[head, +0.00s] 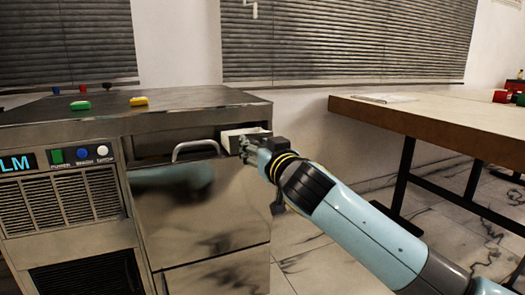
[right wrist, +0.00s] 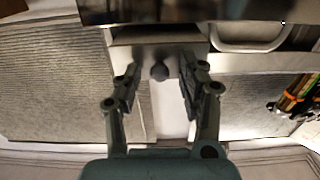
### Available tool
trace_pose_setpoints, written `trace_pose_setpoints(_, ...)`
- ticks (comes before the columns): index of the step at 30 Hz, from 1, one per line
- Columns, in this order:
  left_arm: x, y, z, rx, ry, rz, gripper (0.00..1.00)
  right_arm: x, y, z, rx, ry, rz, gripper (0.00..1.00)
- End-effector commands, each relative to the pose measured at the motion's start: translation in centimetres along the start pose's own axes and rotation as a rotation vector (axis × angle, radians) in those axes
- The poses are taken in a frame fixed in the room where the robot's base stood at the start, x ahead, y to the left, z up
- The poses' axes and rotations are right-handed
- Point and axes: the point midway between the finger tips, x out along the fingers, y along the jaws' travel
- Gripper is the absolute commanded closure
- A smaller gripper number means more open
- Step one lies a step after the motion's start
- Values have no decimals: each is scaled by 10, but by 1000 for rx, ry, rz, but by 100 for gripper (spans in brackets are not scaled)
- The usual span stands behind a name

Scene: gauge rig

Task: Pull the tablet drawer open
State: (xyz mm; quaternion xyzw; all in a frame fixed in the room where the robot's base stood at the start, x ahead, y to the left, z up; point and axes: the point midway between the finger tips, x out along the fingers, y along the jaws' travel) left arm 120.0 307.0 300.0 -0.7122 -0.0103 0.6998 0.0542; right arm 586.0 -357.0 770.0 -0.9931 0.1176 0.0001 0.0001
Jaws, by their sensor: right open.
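The tablet drawer (head: 232,136) is a small, pale-fronted drawer at the upper right of the steel cabinet's front, partly hidden by my right gripper (head: 247,146) in the head view. In the right wrist view, its grey front (right wrist: 140,47) carries a dark round knob (right wrist: 160,71). My right gripper (right wrist: 160,82) is open there, with one finger on each side of the knob and a visible gap to both. I cannot tell how far the drawer stands out. My left gripper is not in view.
A curved bar handle (head: 195,146) tops the large steel door just left of the drawer. A wooden table (head: 440,115) stands at the right, with open floor between.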

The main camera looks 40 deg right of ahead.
Motion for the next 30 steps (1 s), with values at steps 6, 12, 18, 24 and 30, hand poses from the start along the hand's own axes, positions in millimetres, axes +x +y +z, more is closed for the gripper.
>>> trace_pose_setpoints(6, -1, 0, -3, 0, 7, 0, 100, -37, 0, 2, -1, -3, -1, 59)
trace_pose_setpoints(12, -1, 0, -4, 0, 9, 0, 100, -82, 0, 2, -1, -4, -1, 59)
trace_pose_setpoints(18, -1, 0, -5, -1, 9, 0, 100, -110, 0, 1, 0, -2, 0, 59)
trace_pose_setpoints(24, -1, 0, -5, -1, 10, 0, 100, -118, 0, 0, 1, 0, 0, 59)
trace_pose_setpoints(30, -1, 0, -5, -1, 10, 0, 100, -117, 0, 0, 0, 0, 0, 59)
